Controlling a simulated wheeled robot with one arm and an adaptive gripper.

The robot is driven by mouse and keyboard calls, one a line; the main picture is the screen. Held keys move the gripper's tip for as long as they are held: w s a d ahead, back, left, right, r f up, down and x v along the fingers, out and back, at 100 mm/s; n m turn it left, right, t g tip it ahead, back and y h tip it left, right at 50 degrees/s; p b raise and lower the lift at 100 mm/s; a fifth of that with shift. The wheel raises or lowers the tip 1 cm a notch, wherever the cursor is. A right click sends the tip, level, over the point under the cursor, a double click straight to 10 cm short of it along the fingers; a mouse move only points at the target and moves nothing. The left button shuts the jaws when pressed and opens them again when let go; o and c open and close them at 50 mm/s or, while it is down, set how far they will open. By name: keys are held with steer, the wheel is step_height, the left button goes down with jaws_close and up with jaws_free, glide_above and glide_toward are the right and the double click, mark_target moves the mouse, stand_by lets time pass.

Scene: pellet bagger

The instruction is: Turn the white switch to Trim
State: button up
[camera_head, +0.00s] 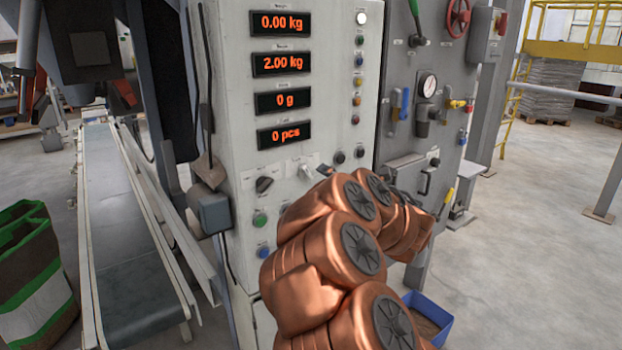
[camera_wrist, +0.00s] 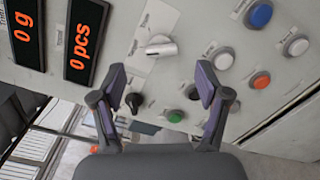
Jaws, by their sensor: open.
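The white switch (camera_head: 306,172) is a light knob on the front of the pale control panel, below the displays. It also shows in the wrist view as a white lever-shaped knob (camera_wrist: 160,46) on a light label plate, its handle lying roughly sideways in that picture. The words on the plate are too small to read. My gripper (camera_wrist: 160,78) is open and empty. Its two purple-padded fingers are spread wide, and the white switch appears just beyond the fingertips, between their lines and apart from both. In the head view my copper-coloured arm hides most of the gripper.
A black switch (camera_head: 264,184) sits left of the white one, with a green button (camera_head: 260,220) and blue button (camera_head: 263,252) below. Lit displays (camera_head: 283,65) are above. A grey valve panel (camera_head: 425,90) stands right. A conveyor (camera_head: 130,240) runs along the left.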

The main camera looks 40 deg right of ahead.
mark_target(309, 174)
steer(key=shift+n+y, duration=0.5)
steer(key=shift+y, duration=0.1)
steer(key=shift+w+a+f+p, duration=0.15)
steer(key=shift+w+p, duration=0.1)
steer(key=shift+w, duration=1)
steer(key=shift+w+f+p, duration=0.1)
steer(key=shift+w+p, duration=0.15)
steer(key=shift+w, duration=1.05)
steer(key=shift+w+a+f+p, duration=0.15)
steer(key=shift+w+p, duration=0.1)
steer(key=shift+w, duration=1)
steer(key=shift+d, duration=0.1)
steer(key=shift+c, duration=0.4)
steer(key=c, duration=1.1)
